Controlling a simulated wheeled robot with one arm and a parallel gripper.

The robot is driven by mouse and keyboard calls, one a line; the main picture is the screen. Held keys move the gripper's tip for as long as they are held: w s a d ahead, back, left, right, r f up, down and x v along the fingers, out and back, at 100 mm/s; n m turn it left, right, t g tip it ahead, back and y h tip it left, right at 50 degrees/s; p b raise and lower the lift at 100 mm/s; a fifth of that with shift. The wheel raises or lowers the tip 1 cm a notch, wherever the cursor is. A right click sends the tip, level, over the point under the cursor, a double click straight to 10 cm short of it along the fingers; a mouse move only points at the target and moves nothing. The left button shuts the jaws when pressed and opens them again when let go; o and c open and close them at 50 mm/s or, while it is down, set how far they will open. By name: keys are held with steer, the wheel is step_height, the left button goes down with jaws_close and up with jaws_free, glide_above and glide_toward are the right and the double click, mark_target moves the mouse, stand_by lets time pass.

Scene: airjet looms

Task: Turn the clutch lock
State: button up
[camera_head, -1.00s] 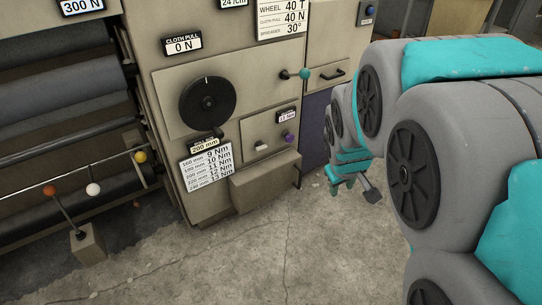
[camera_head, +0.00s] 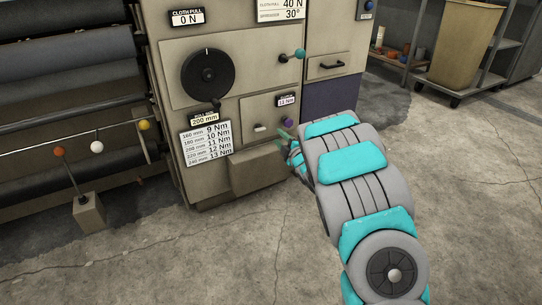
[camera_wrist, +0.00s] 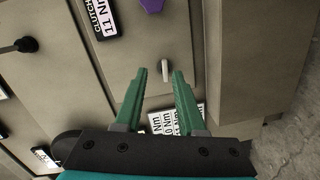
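The small pale lever (camera_head: 260,128), which I take to be the clutch lock, sits on the clutch panel (camera_head: 251,109). In the wrist view the lever (camera_wrist: 165,71) stands out from the panel between my fingertips in the picture. My gripper (camera_wrist: 160,72) has two green fingers, spread apart and empty. I cannot tell whether the fingertips reach around the lever or stop short of it. In the head view my gripper (camera_head: 286,136) is just right of the lever, partly hidden by my arm. A purple knob (camera_wrist: 151,5) and the clutch label reading 11 Nm (camera_wrist: 100,17) are nearby.
A black dial (camera_head: 208,75) is up and left of the lever. A torque chart (camera_head: 207,140) hangs below the dial. A box-like ledge (camera_head: 255,168) juts out below the panel. A teal-knobbed lever (camera_head: 299,54) is above. The floor in front is clear.

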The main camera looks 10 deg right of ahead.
mark_target(261, 130)
steer(key=shift+n+t+y, duration=0.3)
steer(key=shift+n+y, duration=0.4)
steer(key=shift+y, duration=0.1)
steer(key=shift+w+a+f+p, duration=0.2)
steer(key=shift+w+a, duration=0.6)
steer(key=shift+w, duration=0.4)
steer(key=shift+w+a+f+p, duration=0.1)
steer(key=shift+w+a+f, duration=0.1)
steer(key=shift+w+a, duration=0.8)
steer(key=shift+w+a+f+p, duration=0.15)
steer(key=shift+w+a, duration=0.5)
steer(key=shift+w, duration=0.7)
steer(key=shift+f, duration=0.2)
steer(key=shift+b, duration=0.45)
jaws_close()
